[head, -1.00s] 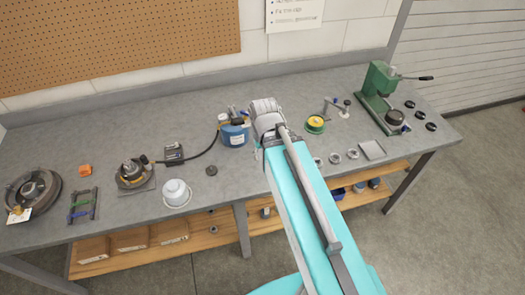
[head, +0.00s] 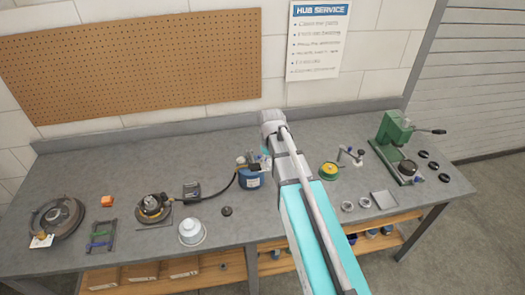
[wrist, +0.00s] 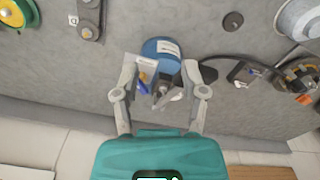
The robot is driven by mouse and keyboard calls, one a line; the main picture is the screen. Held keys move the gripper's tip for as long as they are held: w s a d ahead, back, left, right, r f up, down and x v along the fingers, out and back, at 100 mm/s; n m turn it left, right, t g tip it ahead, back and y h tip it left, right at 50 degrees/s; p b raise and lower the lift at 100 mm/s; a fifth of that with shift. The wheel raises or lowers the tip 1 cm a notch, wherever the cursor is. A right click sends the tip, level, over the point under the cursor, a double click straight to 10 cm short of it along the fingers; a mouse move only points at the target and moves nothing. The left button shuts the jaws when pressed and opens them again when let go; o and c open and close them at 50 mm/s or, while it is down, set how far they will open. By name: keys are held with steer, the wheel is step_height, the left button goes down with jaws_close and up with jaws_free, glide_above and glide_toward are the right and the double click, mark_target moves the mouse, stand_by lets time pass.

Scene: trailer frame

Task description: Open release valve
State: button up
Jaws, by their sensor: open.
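A blue canister (head: 250,181) with a label and a black hose stands mid-bench, just left of my arm. In the wrist view the blue canister (wrist: 160,46) is ahead of my gripper (wrist: 160,72). The open fingers spread either side of the small fittings on it, with nothing clearly held. These fittings include a blue-tipped part (wrist: 143,84) and a grey lever-like part (wrist: 162,94). I cannot tell which of them is the release valve, or whether the fingers touch anything. In the head view my fingers are hidden behind the arm.
The black hose (head: 223,184) runs left to a hub assembly (head: 152,207). A white pot (head: 192,233) and dark puck (head: 227,211) stand in front. A yellow-green spool (head: 329,171) and green press (head: 393,137) stand right. The back wall is close behind my wrist.

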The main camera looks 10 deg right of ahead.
steer(key=w+r+n+p, duration=0.1)
steer(key=w+r+n, duration=0.1)
steer(key=w, duration=0.4)
steer(key=w+r+n+p, duration=0.2)
steer(key=w, duration=0.5)
steer(key=shift+r, duration=0.3)
steer(key=shift+s+a+f, duration=0.1)
steer(key=shift+f, duration=0.15)
step_height(320, 180, down, 13)
steer(key=b, duration=1.3)
steer(key=shift+f, duration=0.15)
jaws_close()
